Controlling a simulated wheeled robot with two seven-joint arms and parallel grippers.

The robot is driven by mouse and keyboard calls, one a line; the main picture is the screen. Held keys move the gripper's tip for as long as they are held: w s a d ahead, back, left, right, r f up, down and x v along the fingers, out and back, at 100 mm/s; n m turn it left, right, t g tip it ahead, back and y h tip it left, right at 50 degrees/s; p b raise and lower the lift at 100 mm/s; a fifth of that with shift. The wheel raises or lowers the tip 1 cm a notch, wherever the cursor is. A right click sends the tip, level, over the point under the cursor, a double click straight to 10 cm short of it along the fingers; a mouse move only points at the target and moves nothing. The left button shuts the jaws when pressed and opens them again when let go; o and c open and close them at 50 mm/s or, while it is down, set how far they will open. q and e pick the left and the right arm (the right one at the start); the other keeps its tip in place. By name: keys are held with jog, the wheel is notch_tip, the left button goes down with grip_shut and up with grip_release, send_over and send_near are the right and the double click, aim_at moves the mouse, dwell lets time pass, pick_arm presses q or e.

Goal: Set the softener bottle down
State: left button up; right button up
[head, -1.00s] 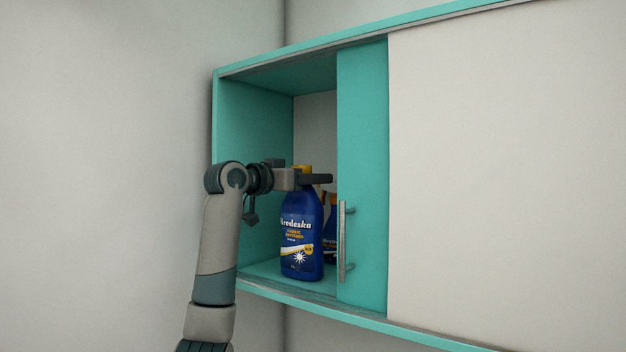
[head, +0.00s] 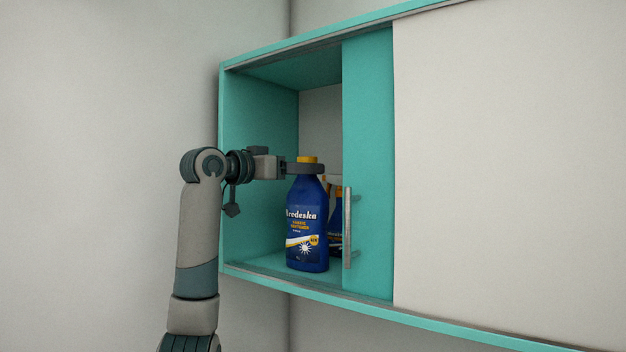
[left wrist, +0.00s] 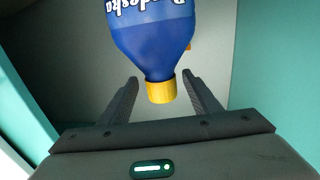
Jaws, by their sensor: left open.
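The softener bottle (head: 307,228) is blue with a yellow cap and a white-lettered label. It stands upright on the floor of the open teal cabinet, near its front. It also shows from above in the left wrist view (left wrist: 155,40). My left gripper (head: 307,168) reaches in from the left at the height of the bottle's neck. In the left wrist view its two fingers (left wrist: 160,77) are open, one on each side of the cap, with gaps between. My right gripper is not in view.
Behind the bottle to the right, another blue container (head: 336,222) is partly hidden. A teal sliding door (head: 368,130) with a vertical metal handle (head: 347,228) bounds the opening on the right. The cabinet's left wall (head: 262,115) is close to my gripper.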

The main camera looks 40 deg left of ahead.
pick_arm(q)
jog(key=s+b, duration=0.2)
jog(key=s, duration=0.4)
jog(key=shift+a, duration=0.15)
jog(key=shift+s, duration=0.15)
